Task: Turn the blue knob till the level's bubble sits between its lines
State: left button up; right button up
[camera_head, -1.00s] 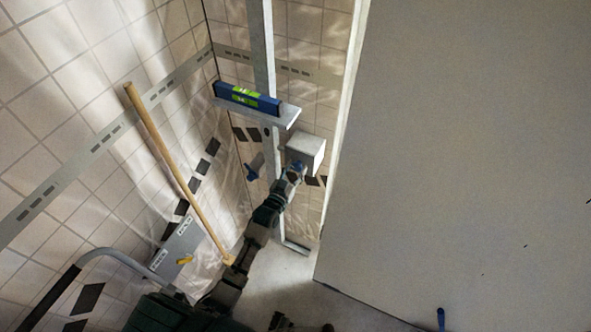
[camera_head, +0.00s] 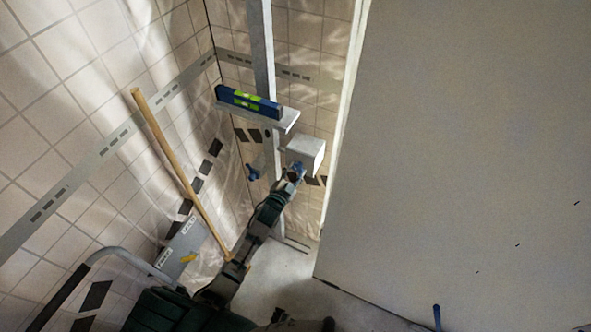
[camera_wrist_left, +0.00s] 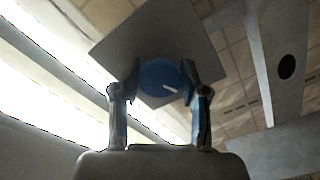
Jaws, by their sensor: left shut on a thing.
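The blue knob (camera_wrist_left: 160,78) is round with a white mark and sits on the face of a grey box (camera_wrist_left: 125,40). In the left wrist view my left gripper (camera_wrist_left: 160,85) has one finger on each side of the knob and is shut on it. In the head view the left gripper (camera_head: 295,170) is at the underside of the white box (camera_head: 306,152), and little of the knob shows. The blue level (camera_head: 249,101) with green vials lies on a light shelf (camera_head: 288,119) above. The bubble is too small to make out.
A large grey panel (camera_head: 460,150) fills the right side. A metal upright (camera_head: 263,60) stands behind the shelf. A wooden pole (camera_head: 180,172) leans by the tiled wall at left. Another blue handle (camera_head: 253,173) is left of the gripper.

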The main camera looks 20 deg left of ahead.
pick_arm(q)
jog(key=shift+m, duration=0.3)
jog(key=shift+d, duration=0.1)
jog(key=o, duration=1.1)
jog(key=s+a, duration=0.1)
jog(key=s, duration=1.1)
jog(key=shift+w+f, duration=0.1)
jog(key=shift+f, duration=0.05)
